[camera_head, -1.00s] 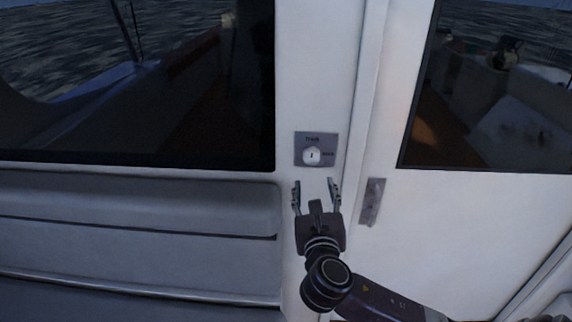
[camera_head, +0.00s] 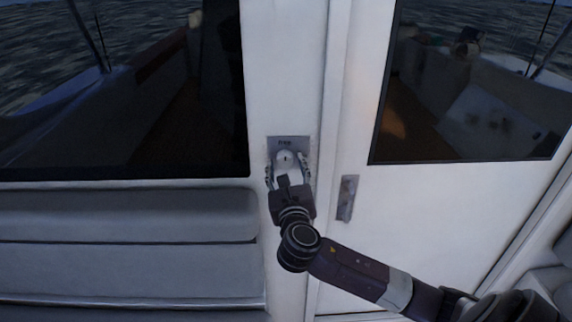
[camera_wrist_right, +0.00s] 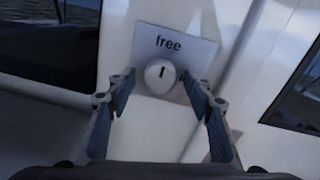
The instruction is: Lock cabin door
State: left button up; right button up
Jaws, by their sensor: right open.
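The lock is a white round knob (camera_head: 285,158) on a grey plate (camera_head: 289,142) on the white panel left of the cabin door (camera_head: 436,200). In the right wrist view the knob (camera_wrist_right: 160,75) carries a short dark mark, nearly upright, below the word "free" on the plate (camera_wrist_right: 180,45). My right gripper (camera_head: 288,170) is open, with its fingertips to either side of the knob's lower part. In the right wrist view its fingers (camera_wrist_right: 158,85) stand apart from the knob, with a gap on each side. The plate's lower part is hidden in the head view. My left gripper is not in view.
A metal door handle plate (camera_head: 347,198) sits right of my right gripper. A dark window (camera_head: 150,100) fills the upper left, and another window (camera_head: 465,95) is in the door. A padded bench back (camera_head: 130,225) is at lower left.

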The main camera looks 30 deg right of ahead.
jog(key=shift+c, duration=0.5)
jog(key=c, duration=1.1)
jog(key=shift+o, duration=0.2)
jog(key=m, duration=0.4)
jog(key=shift+f, duration=0.1)
jog(key=m+b, duration=0.1)
jog(key=m, duration=0.3)
jog(key=shift+m, duration=0.3)
jog(key=m+b, duration=0.2)
jog(key=m, duration=0.3)
jog(key=shift+m+h, duration=0.3)
jog(key=shift+a+m+b, duration=0.1)
jog(key=shift+m+b, duration=0.6)
jog(key=shift+m, duration=1.3)
